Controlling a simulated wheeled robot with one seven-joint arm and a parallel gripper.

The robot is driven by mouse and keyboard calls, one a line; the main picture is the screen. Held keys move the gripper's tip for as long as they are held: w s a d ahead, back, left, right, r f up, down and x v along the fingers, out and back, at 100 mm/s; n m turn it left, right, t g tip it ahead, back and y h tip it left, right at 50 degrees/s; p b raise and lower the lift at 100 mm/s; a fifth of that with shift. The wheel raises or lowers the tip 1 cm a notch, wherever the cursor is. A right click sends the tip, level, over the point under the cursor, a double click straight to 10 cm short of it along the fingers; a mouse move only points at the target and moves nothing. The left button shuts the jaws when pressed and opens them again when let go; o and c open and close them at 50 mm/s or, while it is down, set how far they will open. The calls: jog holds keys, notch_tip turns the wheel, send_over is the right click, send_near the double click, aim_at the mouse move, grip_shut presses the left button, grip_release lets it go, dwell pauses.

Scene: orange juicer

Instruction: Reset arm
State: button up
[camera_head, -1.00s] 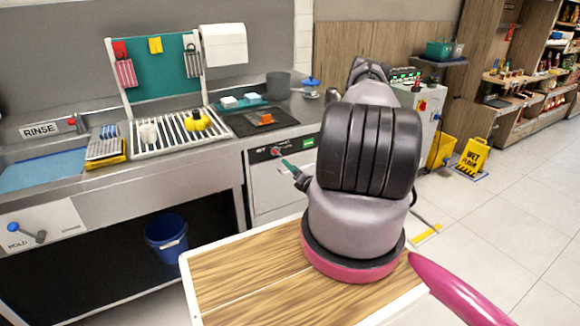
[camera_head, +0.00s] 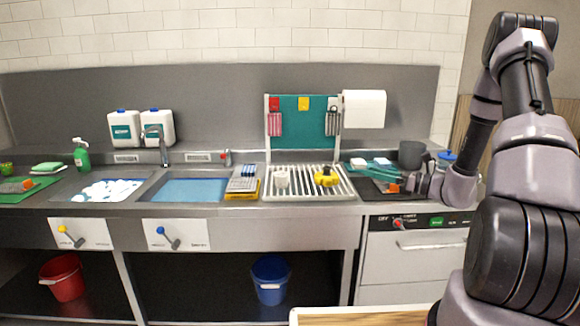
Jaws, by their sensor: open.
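My arm rises along the right side of the head view, bends at the top and comes down toward the counter's right part. My gripper (camera_head: 405,181) is small at its end, points left, and is open. In the picture it overlaps the black mat (camera_head: 368,187), beside a small orange item (camera_head: 393,188). I cannot tell its height above the counter or whether it touches anything. The fingertips are too small to make out clearly, and I see nothing held.
A metal counter (camera_head: 300,208) runs across the view, with a ribbed drainer (camera_head: 312,196), a yellow-black item (camera_head: 326,177), a teal tray (camera_head: 371,164) and a grey pot (camera_head: 411,154) near my gripper. Sinks lie left. Below are a blue bucket (camera_head: 270,280) and a red bucket (camera_head: 63,277).

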jog(key=s+a+r+n+g+h, duration=0.2)
jog(key=s+a+r+n+g, duration=0.25)
jog(key=s+r+n, duration=0.2)
jog(key=s+a+r+n+g+h, duration=0.2)
jog(key=s+a+r+n+g, duration=0.2)
jog(key=s+r+n+g, duration=0.25)
jog(key=s+d+r+n+t+h, duration=0.3)
jog(key=s+r+n+t+h, duration=0.1)
jog(key=s, duration=0.3)
jog(key=s+d+r+n+t+h, duration=0.3)
jog(key=s+r+n+t+h, duration=0.1)
jog(key=s+r, duration=0.3)
jog(key=shift+s+d+n+h, duration=0.15)
jog(key=shift+d+n+h, duration=0.2)
jog(key=shift+n+h, duration=0.35)
jog(key=shift+r, duration=0.1)
